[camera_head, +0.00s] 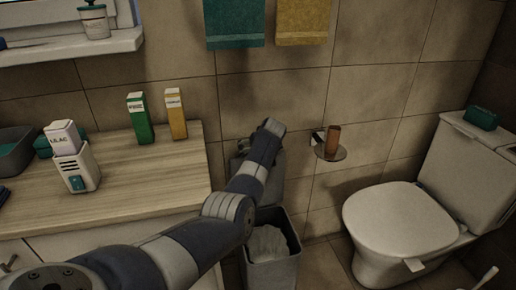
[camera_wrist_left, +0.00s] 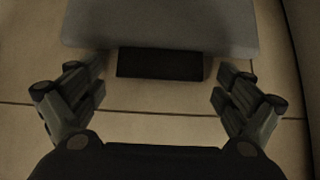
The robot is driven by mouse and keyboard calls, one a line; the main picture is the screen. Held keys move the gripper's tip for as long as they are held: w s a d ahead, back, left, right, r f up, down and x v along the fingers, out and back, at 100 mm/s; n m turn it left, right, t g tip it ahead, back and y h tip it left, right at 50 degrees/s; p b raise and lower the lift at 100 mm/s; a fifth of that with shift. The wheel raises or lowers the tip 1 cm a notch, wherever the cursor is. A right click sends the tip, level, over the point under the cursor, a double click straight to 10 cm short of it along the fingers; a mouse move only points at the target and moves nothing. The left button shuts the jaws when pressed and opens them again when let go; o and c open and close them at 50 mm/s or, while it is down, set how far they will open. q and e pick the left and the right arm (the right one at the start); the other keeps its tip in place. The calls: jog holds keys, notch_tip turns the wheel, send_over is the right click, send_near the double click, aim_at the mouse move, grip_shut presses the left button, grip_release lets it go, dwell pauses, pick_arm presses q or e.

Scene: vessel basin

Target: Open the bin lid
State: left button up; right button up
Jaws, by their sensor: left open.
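The grey bin (camera_head: 271,268) stands on the floor between the counter and the toilet. Its mouth is uncovered and something white and crumpled shows inside. The grey lid (camera_head: 270,190) stands raised at the back of the bin, against the tiled wall, partly hidden by my left arm. In the left wrist view the lid (camera_wrist_left: 160,25) fills the top, with a dark block (camera_wrist_left: 160,64) at its edge. My left gripper (camera_wrist_left: 161,72) is open, its fingers apart on either side of the block, with gaps. In the head view its fingers are hidden. My right gripper is not in view.
A wooden counter (camera_head: 150,185) with a green box (camera_head: 140,118), a yellow box (camera_head: 176,114) and a white dispenser (camera_head: 77,170) lies left. The toilet (camera_head: 400,218) stands right. A paper holder (camera_head: 328,150) is on the wall just right of the arm.

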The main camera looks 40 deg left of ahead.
pick_arm(q)
jog(key=shift+s+d+r, duration=0.1)
jog(key=v, duration=1.1)
jog(key=shift+d+r, duration=0.15)
jog(key=shift+r, duration=0.2)
jog(key=shift+f, duration=0.1)
